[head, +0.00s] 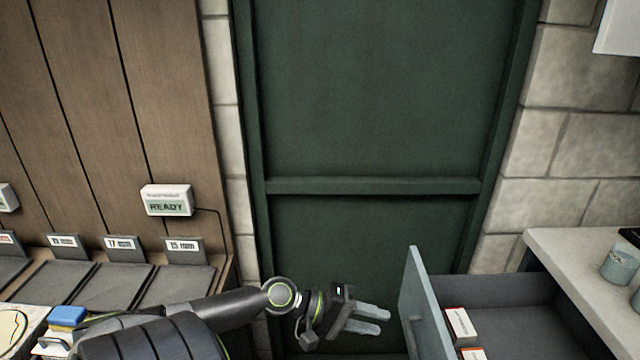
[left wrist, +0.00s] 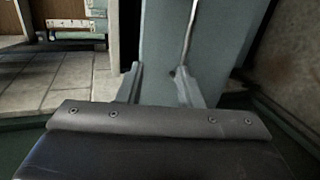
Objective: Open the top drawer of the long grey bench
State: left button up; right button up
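The long bench (head: 570,262) stands at the right of the head view, with a pale top. Its drawer (head: 535,312) stands pulled out, showing a dark inside. The drawer's grey-blue front panel (head: 422,305) faces left, toward my left gripper. My left gripper (head: 386,321) is just left of that panel, its two pale fingers apart with nothing visible between them. In the left wrist view the fingers (left wrist: 160,88) are spread in front of the grey-blue panel (left wrist: 160,45), where a thin bright strip, perhaps the handle, runs. I cannot tell whether they touch it. My right gripper is not visible.
Small white-and-red boxes (head: 460,326) lie in the drawer. A pale blue jar (head: 618,264) stands on the bench top. A dark green door (head: 375,90) is behind. At left are several dark slanted pads with number tags and a READY sign (head: 166,201).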

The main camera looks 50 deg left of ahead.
pick_arm(q)
jog(key=f+p+v, duration=0.1)
jog(key=p+v, duration=0.7)
jog(key=v, duration=0.2)
jog(key=shift+s, duration=0.35)
dwell(0.5)
jog(key=shift+f, duration=0.15)
jog(key=shift+p, duration=0.65)
